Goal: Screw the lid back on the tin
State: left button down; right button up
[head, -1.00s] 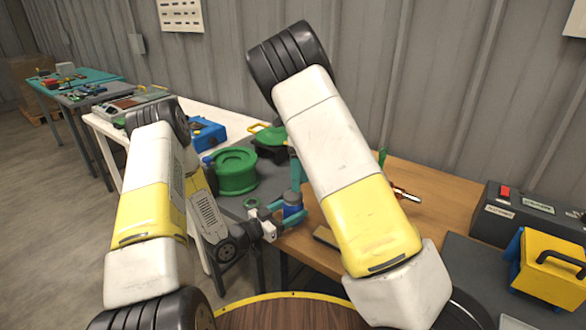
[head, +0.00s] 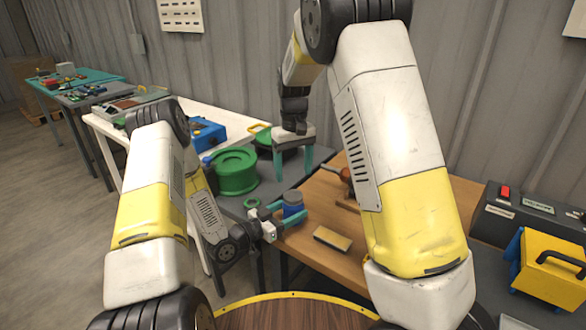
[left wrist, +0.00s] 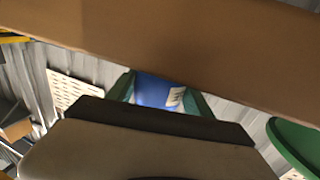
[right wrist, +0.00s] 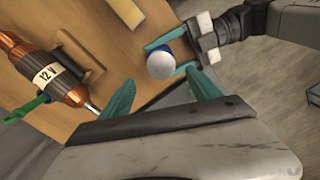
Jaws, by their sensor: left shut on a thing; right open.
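The small blue tin (head: 293,210) is between the teal fingers of my left gripper (head: 290,212), which is shut on it, over the near left edge of the wooden table. The left wrist view shows the tin's blue side and white label (left wrist: 155,91). The right wrist view shows a pale round top, apparently the lid (right wrist: 160,65), on the tin; I cannot tell how tightly it sits. My right gripper (head: 293,165) is open and empty above and behind the tin, fingers pointing down, apart from it.
A yellow box (head: 548,268) stands at the right.

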aim_at(293, 195)
jog(key=shift+a+r+n, duration=0.1)
jog(key=shift+a+n, duration=0.05)
jog(key=shift+n, duration=0.45)
jog(key=shift+f, duration=4)
jog(key=shift+c, duration=0.4)
jog(key=c, duration=1.4)
jog(key=o, duration=1.7)
jog(key=shift+c, duration=0.2)
jog(key=shift+r, duration=0.1)
notch_tip(293, 195, up, 12)
